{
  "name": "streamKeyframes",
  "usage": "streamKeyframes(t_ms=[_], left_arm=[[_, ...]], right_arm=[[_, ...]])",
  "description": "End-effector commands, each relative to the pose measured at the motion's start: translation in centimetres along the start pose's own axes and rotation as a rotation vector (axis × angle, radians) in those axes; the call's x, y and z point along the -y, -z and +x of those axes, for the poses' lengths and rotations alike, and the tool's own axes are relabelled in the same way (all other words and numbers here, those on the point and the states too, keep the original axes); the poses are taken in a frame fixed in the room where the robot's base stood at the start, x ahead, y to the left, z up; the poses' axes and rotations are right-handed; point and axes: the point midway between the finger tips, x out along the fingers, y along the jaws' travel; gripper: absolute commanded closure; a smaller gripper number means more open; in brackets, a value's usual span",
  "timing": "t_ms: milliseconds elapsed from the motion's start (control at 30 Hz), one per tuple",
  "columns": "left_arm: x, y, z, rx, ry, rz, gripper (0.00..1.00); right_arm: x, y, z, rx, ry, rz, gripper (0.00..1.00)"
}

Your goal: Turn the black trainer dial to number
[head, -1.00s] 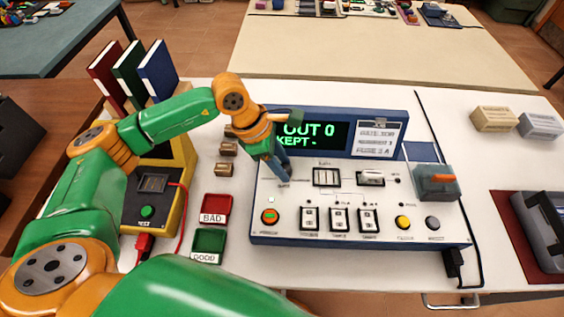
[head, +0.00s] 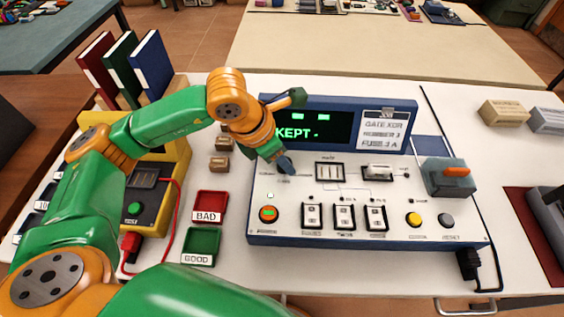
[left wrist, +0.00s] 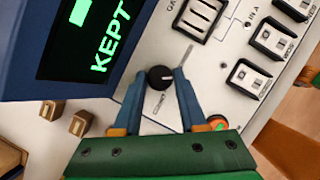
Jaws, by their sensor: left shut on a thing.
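The trainer (head: 365,239) is a white sloped panel with a blue frame on the table. Its screen (head: 335,122) shows green blocks above "KEPT -". A card (head: 388,130) beside the screen reads GATE XOR, then a NUMBER line whose digit is too small to be sure of, and a fuse line. The black dial (left wrist: 160,77) with a pale pointer line sits on the panel's left part. My left gripper (head: 284,166) is over it and hides it in the head view. In the left wrist view its blue fingers close on the dial's two sides. My right gripper is not in view.
Switches (head: 344,217), an orange-ringed green button (head: 268,214) and a yellow button (head: 413,219) line the panel's front. BAD (head: 209,205) and GOOD (head: 200,243) trays lie left. A grey box with an orange lever (head: 449,177) stands right. Small brown blocks (head: 220,165) lie left.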

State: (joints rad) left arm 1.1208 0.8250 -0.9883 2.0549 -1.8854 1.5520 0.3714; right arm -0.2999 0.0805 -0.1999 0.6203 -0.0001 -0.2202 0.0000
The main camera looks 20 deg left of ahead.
Motion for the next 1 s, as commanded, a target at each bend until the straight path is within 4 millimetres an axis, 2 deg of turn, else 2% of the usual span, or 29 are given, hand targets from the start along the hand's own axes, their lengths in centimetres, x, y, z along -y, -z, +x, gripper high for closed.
streamKeyframes(t_ms=[33,300,967,1000], left_arm=[[0.0,0.1,0.3,0.003,-0.012,-0.024,1.0],[0.1,0.0,0.1,0.002,-0.064,-0.151,1.0],[0.1,-0.1,-0.1,0.0,-0.086,-0.21,1.0],[0.1,-0.1,0.0,0.0,-0.086,-0.21,0.56]], right_arm=[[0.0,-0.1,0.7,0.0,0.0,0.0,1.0],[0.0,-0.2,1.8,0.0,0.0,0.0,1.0],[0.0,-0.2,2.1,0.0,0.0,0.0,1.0],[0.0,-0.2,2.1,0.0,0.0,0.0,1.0]])
